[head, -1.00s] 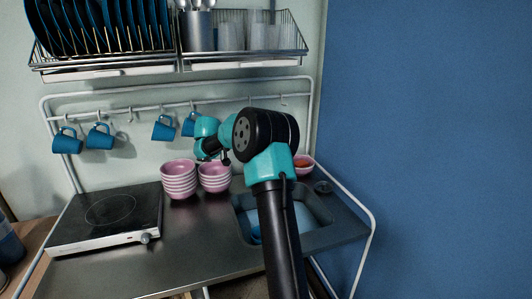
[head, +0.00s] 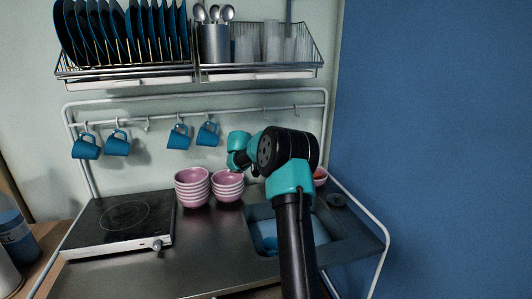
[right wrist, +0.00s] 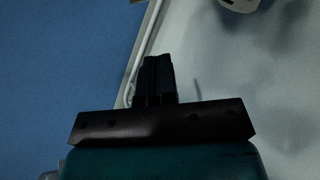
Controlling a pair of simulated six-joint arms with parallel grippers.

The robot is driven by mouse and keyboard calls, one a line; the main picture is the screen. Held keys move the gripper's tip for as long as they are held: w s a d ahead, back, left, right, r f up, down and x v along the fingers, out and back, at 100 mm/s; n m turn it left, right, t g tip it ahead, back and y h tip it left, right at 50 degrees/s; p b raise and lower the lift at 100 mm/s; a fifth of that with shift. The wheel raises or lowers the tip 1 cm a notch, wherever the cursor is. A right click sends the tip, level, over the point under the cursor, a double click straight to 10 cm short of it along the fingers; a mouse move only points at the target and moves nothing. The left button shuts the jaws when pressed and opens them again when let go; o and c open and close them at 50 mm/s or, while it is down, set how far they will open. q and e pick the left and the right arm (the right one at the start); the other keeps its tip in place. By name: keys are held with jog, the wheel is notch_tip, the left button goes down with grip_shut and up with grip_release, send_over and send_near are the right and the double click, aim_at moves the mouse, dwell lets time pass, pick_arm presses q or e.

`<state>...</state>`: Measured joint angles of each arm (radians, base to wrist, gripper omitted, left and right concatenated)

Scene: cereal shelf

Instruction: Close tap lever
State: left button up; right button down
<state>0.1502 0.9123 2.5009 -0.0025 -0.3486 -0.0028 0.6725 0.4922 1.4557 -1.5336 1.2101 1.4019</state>
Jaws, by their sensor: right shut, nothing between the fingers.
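The tap and its lever cannot be made out in the head view; my right arm covers the area behind the sink (head: 352,232). My right gripper (right wrist: 157,62) shows in the right wrist view with its dark fingers together and nothing between them. It is in front of the pale wall, near a white rail (right wrist: 143,50). In the head view its fingers are hidden behind my arm. A pale rounded object at the top of the right wrist view is cut off and cannot be identified. My left gripper is out of view.
Pink bowl stacks (head: 193,187) stand left of my right arm, with a hob (head: 120,220) farther left. Blue mugs (head: 117,144) hang from a rail above. A rack (head: 258,75) holds plates, spoons and glasses. A blue wall (head: 440,140) bounds the right side.

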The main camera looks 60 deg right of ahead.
jog(key=s+d+f, duration=0.3)
jog(key=f, duration=0.2)
jog(key=shift+d, duration=0.15)
